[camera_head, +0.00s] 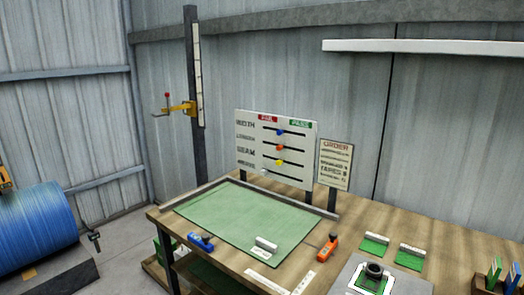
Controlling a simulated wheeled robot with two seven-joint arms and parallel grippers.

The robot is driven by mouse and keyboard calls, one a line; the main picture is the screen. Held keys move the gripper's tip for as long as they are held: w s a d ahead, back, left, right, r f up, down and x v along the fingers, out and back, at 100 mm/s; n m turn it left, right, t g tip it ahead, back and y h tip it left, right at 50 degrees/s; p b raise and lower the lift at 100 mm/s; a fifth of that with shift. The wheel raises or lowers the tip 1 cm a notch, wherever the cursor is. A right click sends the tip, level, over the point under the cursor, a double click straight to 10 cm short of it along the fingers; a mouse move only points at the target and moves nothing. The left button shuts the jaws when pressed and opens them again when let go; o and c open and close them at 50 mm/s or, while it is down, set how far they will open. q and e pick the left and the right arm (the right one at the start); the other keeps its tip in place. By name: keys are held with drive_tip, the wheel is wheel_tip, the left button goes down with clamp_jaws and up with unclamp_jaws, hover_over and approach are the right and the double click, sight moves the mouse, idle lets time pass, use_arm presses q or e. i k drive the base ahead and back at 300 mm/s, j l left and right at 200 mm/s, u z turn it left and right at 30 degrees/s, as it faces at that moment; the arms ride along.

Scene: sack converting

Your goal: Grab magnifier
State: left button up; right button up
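A small black ring-shaped object (375,270), which looks like the magnifier, stands on a green and white sample on a grey plate (345,283) at the front right of the wooden table. The lower part of the plate is cut off by the picture edge. Neither of my grippers shows in the head view.
A green mat (225,215) covers the table's left part, with a blue tool (200,242), a white-topped block (266,244) and an orange tool (328,248) at its front. Two green cards (373,245) lie right. A slider board (275,148) and order sign (335,163) stand behind.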

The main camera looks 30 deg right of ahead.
sight(374, 271)
drive_tip(key=k+j+z, duration=0.15)
drive_tip(key=z, duration=1.6)
drive_tip(key=j+z, duration=0.1)
drive_tip(key=z, duration=1.15)
